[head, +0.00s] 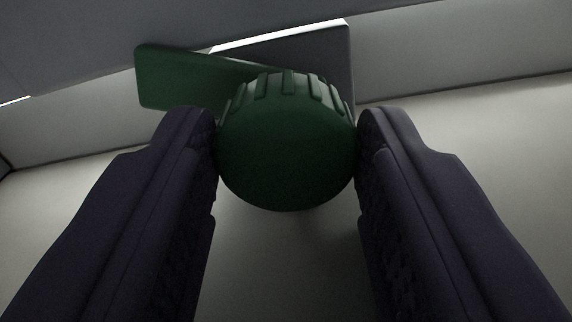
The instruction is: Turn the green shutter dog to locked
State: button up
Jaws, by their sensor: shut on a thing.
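The green shutter dog (286,150) is in the middle of the head view. It has a round ribbed knob and a flat green arm (180,80) that reaches out to the upper left, tilted slightly. My gripper (287,145) has one dark finger on each side of the knob, both touching its sides, so it is shut on the knob. The far side of the knob and its mount are hidden behind it.
A dark grey plate (325,55) stands behind the knob, with a bright gap along its top edge. A grey panel (90,35) spans the upper left. A pale surface (480,130) lies behind and below, with clear room around the fingers.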

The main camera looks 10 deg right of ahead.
jog(key=o, duration=1.1)
jog(key=shift+c, duration=0.2)
jog(key=p+v, duration=0.2)
jog(key=v, duration=0.5)
jog(key=shift+s+p, duration=0.35)
jog(key=shift+p, duration=0.05)
jog(key=shift+a, duration=0.1)
